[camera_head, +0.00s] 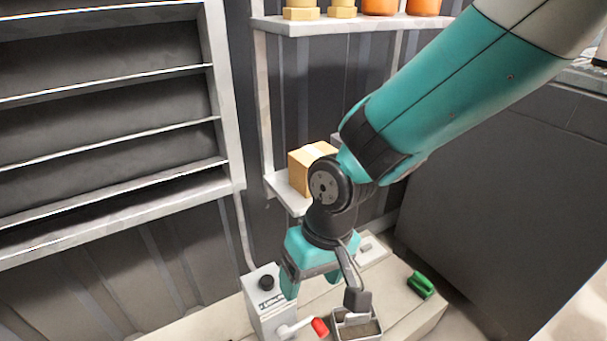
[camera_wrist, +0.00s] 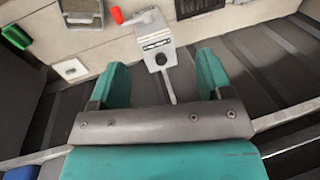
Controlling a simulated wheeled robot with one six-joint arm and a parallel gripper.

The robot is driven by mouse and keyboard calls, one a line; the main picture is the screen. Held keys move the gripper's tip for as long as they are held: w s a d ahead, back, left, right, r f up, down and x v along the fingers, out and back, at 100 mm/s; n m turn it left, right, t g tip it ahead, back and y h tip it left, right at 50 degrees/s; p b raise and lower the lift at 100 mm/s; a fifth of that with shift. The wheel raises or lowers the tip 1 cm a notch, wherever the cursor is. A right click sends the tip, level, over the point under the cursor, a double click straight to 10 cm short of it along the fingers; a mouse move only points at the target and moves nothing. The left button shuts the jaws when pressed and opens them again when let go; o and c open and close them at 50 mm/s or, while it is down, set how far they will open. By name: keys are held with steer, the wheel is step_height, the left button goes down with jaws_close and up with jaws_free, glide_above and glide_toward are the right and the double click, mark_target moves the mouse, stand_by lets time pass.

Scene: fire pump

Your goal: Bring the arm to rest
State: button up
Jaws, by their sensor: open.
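My teal arm (camera_head: 455,95) reaches down from the upper right in the head view. My gripper (camera_head: 322,285) hangs at its end, pointing down above the pale bench, with its two fingers spread and nothing seen between them. In the wrist view my gripper (camera_wrist: 161,72) is also open, with the grey control box (camera_wrist: 153,38) beyond the gap between the fingers. The same control box (camera_head: 266,297) stands at the lower left of the gripper in the head view. It has a black knob on it and a lever with a red handle (camera_head: 320,327). I cannot tell whether the fingers touch anything.
A small open tray (camera_head: 357,329) and a green object (camera_head: 421,285) are on the pale bench (camera_head: 410,309). Shelves with a cardboard box (camera_head: 308,165) and yellow and orange items stand behind. A slatted rack (camera_head: 228,110) is at left, and a dark panel (camera_head: 490,190) at right.

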steer(key=s+d+r+n+y, duration=0.1)
steer(key=s+d+r, duration=0.4)
steer(key=d+r, duration=0.2)
steer(key=s+d+r+y, duration=0.1)
steer(key=s+d+r, duration=0.4)
steer(key=d+r, duration=0.2)
step_height(320, 180, up, 34)
steer(key=p, duration=3.3)
steer(key=shift+t, duration=0.4)
steer(key=shift+w+f, duration=0.1)
